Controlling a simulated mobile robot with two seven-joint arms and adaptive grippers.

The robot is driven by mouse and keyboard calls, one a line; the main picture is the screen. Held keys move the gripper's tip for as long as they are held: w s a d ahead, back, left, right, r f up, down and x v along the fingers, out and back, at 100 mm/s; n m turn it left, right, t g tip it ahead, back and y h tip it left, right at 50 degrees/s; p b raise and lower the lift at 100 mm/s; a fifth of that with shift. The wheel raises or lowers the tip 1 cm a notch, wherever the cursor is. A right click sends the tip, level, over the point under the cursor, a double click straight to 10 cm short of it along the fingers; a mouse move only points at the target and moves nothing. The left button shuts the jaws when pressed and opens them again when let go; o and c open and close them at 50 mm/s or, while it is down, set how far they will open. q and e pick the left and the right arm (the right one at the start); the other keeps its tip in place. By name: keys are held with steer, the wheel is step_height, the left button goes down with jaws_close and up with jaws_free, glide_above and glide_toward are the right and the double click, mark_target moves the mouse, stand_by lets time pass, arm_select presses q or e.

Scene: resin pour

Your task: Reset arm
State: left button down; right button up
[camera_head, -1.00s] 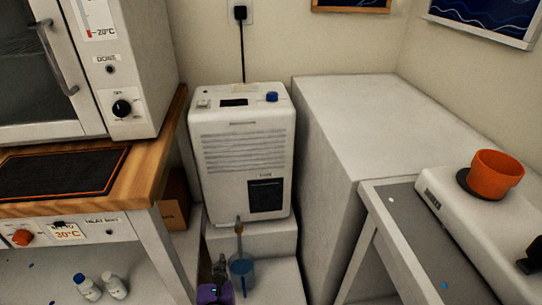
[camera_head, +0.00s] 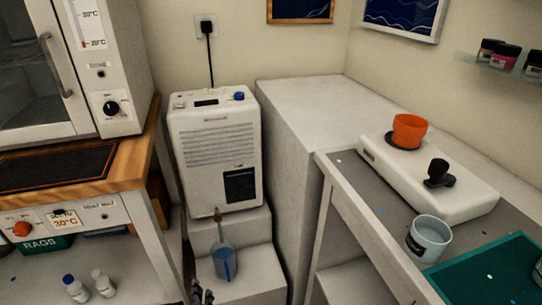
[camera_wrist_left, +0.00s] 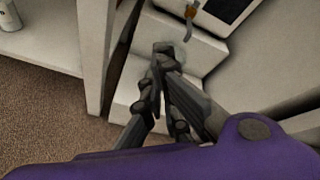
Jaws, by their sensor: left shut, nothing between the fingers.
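My left gripper (camera_head: 202,294) shows only as dark fingertips at the bottom edge of the head view, in front of the white step. In the left wrist view my left gripper (camera_wrist_left: 163,52) is shut and empty, its dark fingers together over the white steps. A clear blue container (camera_head: 224,262) stands on the step beyond it, below a tap on the white machine (camera_head: 215,150). The fingers look apart from the container in the head view. My right gripper is in neither view.
A wooden-topped bench (camera_head: 140,150) with an oven stands left. Bottles (camera_head: 76,288) stand on its lower shelf.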

arm_select(q)
steer(key=s+r+n+g+h+p, duration=0.1)
steer(key=s+r+n+p, duration=0.5)
steer(key=s, duration=0.6)
steer(key=s+r+n+g+h+p, duration=0.1)
steer(key=s+r+n+g+p, duration=0.1)
steer(key=s+r+n+p, duration=0.4)
steer(key=s+r+n+g+h+p, duration=0.1)
steer(key=s+r+n+p, duration=0.5)
steer(key=s+n+p, duration=0.4)
steer(key=s+n, duration=0.4)
steer(key=s, duration=0.4)
steer(key=shift+s+d+r+g, duration=0.3)
steer(key=shift+s+d+r, duration=0.05)
steer(key=shift+s+r, duration=0.05)
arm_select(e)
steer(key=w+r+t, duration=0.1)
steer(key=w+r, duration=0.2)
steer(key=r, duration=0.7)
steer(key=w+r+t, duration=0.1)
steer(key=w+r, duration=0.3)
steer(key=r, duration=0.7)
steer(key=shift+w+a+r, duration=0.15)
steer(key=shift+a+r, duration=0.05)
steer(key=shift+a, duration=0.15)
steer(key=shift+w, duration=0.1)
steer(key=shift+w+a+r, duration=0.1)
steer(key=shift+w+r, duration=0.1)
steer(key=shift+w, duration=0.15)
